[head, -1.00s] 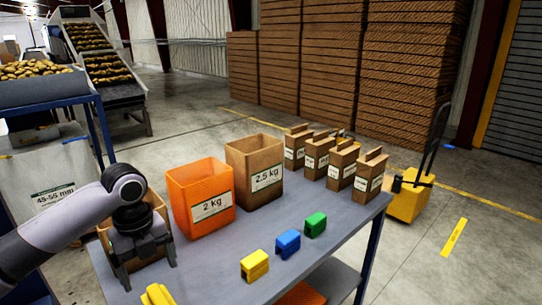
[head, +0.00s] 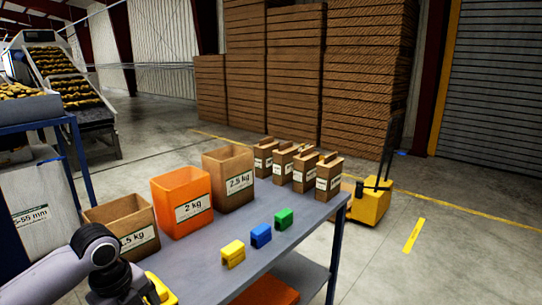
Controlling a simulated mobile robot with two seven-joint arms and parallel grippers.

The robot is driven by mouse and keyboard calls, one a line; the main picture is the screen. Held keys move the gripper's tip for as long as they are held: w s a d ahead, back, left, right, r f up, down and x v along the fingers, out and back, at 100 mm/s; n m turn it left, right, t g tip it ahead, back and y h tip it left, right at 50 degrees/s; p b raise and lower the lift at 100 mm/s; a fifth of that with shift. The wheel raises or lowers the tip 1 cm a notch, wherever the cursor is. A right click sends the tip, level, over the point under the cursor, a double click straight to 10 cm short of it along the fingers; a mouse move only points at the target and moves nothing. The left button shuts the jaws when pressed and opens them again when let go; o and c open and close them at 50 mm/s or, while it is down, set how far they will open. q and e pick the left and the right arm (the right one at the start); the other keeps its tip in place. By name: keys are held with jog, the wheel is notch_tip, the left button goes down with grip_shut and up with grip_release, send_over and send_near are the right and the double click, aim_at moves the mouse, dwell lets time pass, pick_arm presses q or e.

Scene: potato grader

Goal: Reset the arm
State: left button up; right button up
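My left arm comes in at the lower left, and its gripper (head: 122,291) is at the bottom edge of the head view, in front of the 1.5 kg box. Its fingertips are cut off by the frame, so I cannot tell whether they are open. A yellow object (head: 160,289) lies beside it, partly hidden. My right gripper is out of view.
The grey table (head: 200,268) holds a brown 1.5 kg box (head: 122,222), an orange 2 kg box (head: 182,200), a brown 2.5 kg box (head: 229,178), yellow (head: 232,253), blue (head: 261,235) and green (head: 284,219) blocks, and several paper bags (head: 329,177).

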pick_arm(q)
jog(key=s+d+f+n+t+h, duration=0.45)
jog(key=d+f+n, duration=0.6)
jog(key=f, duration=0.35)
jog(key=s+a+f+n+t+y, duration=0.1)
jog(key=s+a+f+n+t, duration=0.1)
jog(key=s+n, duration=0.4)
jog(key=s+a+f+n+t+y, duration=0.2)
jog(key=s+n+t, duration=0.1)
jog(key=s+n, duration=0.2)
jog(key=s, duration=0.2)
jog(key=shift+s+a+n, duration=0.25)
jog(key=shift+s+n, duration=0.1)
